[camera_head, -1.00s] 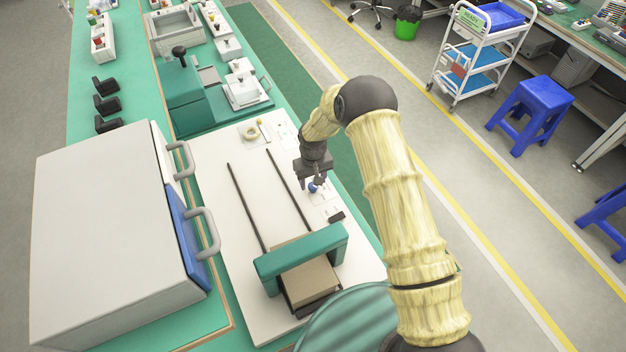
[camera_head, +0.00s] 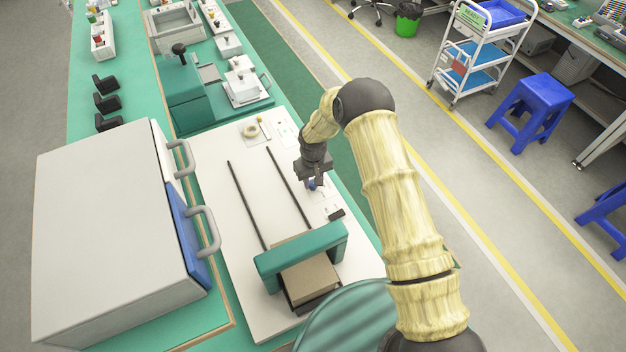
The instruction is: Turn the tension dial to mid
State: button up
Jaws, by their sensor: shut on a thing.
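The tension dial, a small blue knob (camera_head: 311,186), stands on the white panel of the bench, right of the two dark rails. My gripper (camera_head: 312,183) points down over it, with its fingers at the knob and shut on it. The fingers hide most of the knob, so its pointer cannot be read. The marks on the pale label (camera_head: 324,201) around it are too small to read.
A green bridge (camera_head: 302,257) with a brown block (camera_head: 309,281) spans the rails in front. A small black part (camera_head: 336,214) lies near the dial. A large grey cabinet (camera_head: 110,240) with handles stands at left.

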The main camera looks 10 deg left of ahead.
jog(key=shift+n+b, duration=0.3)
jog(key=n+b, duration=0.3)
jog(key=n, duration=0.1)
jog(key=shift+f, duration=0.15)
jog(key=n+b, duration=0.2)
jog(key=n, duration=0.2)
jog(key=shift+r+n+b, duration=0.2)
jog(key=shift+n+b, duration=0.3)
jog(key=shift+n, duration=1)
jog(key=o, duration=1)
